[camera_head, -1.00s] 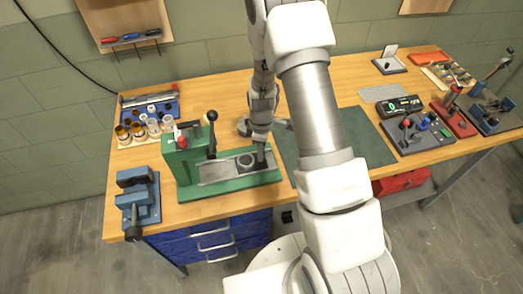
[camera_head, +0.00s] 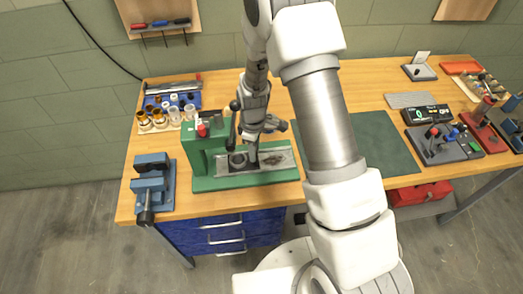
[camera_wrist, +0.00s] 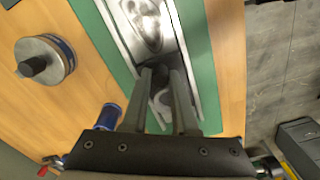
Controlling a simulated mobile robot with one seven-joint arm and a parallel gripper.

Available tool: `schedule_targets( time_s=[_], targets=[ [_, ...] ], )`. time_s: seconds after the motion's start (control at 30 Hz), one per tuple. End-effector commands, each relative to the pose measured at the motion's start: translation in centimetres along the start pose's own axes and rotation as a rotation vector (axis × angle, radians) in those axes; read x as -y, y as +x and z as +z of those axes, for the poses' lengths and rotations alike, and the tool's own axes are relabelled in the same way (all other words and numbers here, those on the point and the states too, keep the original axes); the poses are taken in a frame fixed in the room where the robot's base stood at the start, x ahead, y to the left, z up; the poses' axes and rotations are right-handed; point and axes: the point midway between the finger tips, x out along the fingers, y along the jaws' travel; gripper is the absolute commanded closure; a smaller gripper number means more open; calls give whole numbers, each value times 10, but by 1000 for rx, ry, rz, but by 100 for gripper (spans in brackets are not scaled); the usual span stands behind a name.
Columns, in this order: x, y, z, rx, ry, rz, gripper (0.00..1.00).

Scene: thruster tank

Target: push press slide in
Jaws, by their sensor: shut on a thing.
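The green press (camera_head: 196,158) stands on the left part of the bench, with a black-knobbed lever and a red knob on its head. A metal track (camera_head: 284,160) runs right from it along the green base. The dark slide with its round nest (camera_head: 238,160) sits on the track, close to the press head. My gripper (camera_head: 253,163) points down at the right end of the slide, shut on it. In the wrist view my fingers (camera_wrist: 166,72) reach down over the track (camera_wrist: 185,50); a grey part of the slide (camera_wrist: 162,103) shows between them. The exact grip is partly hidden.
A blue vise (camera_head: 152,185) stands left of the press near the bench edge. Several small cups (camera_head: 160,118) and a blue tray stand behind it. A dark green mat (camera_head: 375,140) lies to the right. A round metal piece (camera_wrist: 45,60) sits beside the press base.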

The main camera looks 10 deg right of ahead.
Motion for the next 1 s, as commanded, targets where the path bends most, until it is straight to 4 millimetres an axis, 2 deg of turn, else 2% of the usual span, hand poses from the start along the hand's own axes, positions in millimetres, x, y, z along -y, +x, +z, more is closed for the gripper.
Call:
schedule_targets(
  time_s=[0.13,0.17,0.3,0.6,0.73,0.87,1.0],
  targets=[
    [-1,-1,0,-2,2,2,100],
    [-1,-1,0,-2,2,2,70],
    [-1,-1,0,-1,2,2,45],
    [-1,-1,1,0,1,1,43],
    [-1,-7,0,-1,1,2,43],
    [-2,-23,0,-3,2,4,43],
    [-2,-51,0,-4,1,5,43]
  ],
)
